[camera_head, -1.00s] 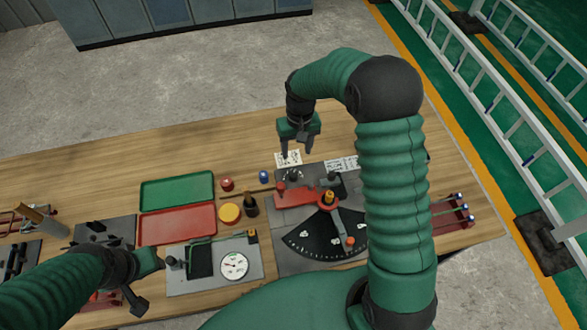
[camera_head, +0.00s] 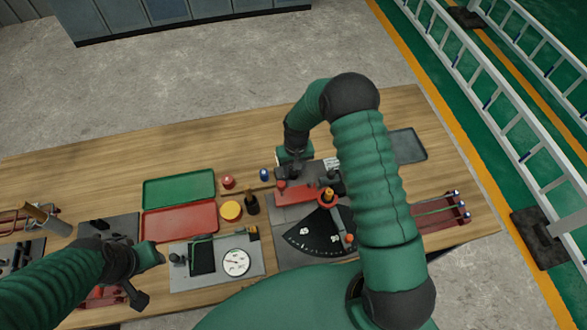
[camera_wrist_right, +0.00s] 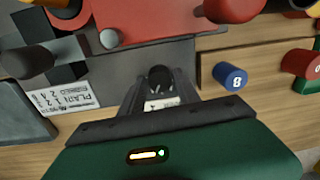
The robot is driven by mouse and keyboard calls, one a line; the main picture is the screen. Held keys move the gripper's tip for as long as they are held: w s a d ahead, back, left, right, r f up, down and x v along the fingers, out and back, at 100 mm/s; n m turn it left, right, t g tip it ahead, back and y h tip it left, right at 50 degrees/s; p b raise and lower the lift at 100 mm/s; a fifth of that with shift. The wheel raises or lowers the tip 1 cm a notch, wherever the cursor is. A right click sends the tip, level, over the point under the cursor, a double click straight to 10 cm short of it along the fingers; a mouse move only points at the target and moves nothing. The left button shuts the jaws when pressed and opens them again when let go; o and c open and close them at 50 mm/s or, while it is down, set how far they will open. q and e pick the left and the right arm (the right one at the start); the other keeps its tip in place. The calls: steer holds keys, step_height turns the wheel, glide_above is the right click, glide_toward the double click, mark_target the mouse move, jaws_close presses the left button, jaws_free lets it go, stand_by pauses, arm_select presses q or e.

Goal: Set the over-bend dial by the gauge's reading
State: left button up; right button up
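The gauge (camera_head: 236,262) is a round white dial with a needle on a grey plate at front centre; its reading is too small to tell. The bending plate has a black scale fan (camera_head: 318,238) and a red block (camera_head: 297,193). In the right wrist view, a small dark knob (camera_wrist_right: 160,77), which looks like the over-bend dial, stands between the fingers of my right gripper (camera_wrist_right: 161,88). A white label shows below it. The fingers flank the knob; contact is unclear. In the head view my right gripper (camera_head: 295,172) is low over the plate. My left gripper (camera_head: 149,281) is open and empty.
Green (camera_head: 178,189) and red (camera_head: 180,221) trays lie left of centre. A blue numbered cylinder (camera_wrist_right: 230,76) and a red one (camera_head: 228,182) stand near the right gripper. A dark tray (camera_head: 405,147) and a red rack (camera_head: 440,209) lie to the right. The table's back left is clear.

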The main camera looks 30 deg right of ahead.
jaws_close()
steer(key=m+b, duration=0.1)
steer(key=m, duration=0.4)
steer(key=shift+m+b, duration=0.3)
steer(key=m, duration=0.3)
steer(key=shift+r+m+t, duration=0.1)
steer(key=shift+m+t, duration=0.2)
steer(key=shift+m, duration=1.3)
